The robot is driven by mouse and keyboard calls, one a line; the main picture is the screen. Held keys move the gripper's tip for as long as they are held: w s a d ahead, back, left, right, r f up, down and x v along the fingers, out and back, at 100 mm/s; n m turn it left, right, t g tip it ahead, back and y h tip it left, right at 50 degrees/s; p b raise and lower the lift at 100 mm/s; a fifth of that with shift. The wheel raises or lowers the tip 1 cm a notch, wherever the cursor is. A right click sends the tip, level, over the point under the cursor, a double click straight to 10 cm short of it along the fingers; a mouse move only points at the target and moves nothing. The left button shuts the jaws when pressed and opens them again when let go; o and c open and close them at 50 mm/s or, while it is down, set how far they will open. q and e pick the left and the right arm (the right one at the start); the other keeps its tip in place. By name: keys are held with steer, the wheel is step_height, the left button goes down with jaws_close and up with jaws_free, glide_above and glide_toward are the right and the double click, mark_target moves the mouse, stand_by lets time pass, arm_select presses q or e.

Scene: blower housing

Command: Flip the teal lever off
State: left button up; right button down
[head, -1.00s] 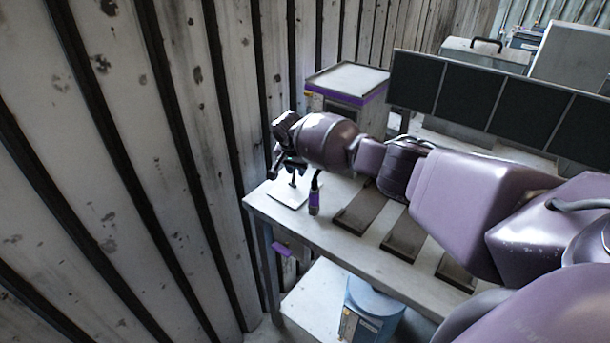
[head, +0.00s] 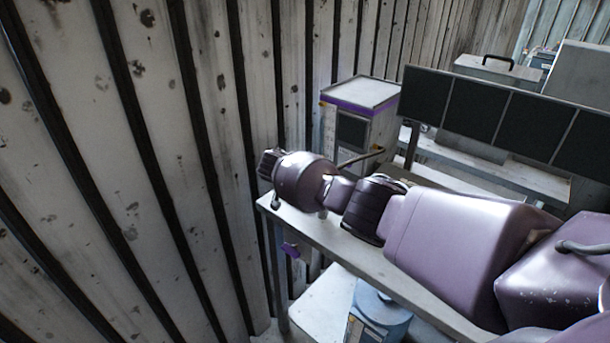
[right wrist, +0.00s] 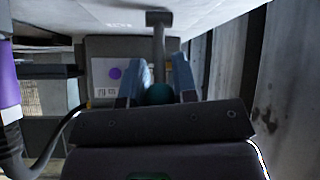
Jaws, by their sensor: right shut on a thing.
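In the right wrist view my right gripper (right wrist: 161,80) has its two blue-grey fingers on either side of the round teal knob (right wrist: 158,94) of the lever and is shut on it. A grey stem (right wrist: 158,48) runs from the knob to a small mount at the pale surface at the top of that view. In the head view my right arm reaches across the bench to its far left corner. The wrist hides the fingers and the lever there. My left gripper is not in view.
The bench (head: 340,250) runs below my arm, close to the plank wall (head: 150,170). A white and purple cabinet (head: 365,92) stands behind it, near dark panels (head: 470,107). A blue canister (head: 378,310) is below. In the right wrist view a purple-sleeved part (right wrist: 8,80) is at left.

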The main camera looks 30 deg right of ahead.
steer(key=shift+s+a+f+t+h, duration=0.15)
steer(key=shift+a+t+h, duration=0.25)
steer(key=shift+h, duration=0.6)
steer(key=c, duration=0.9)
jaws_free()
steer(key=shift+a, duration=0.1)
steer(key=shift+s+a+r, duration=0.1)
steer(key=shift+a+r, duration=0.1)
steer(key=p+v, duration=0.1)
steer(key=v, duration=0.9)
steer(key=shift+p, duration=0.35)
steer(key=shift+s+a, duration=0.1)
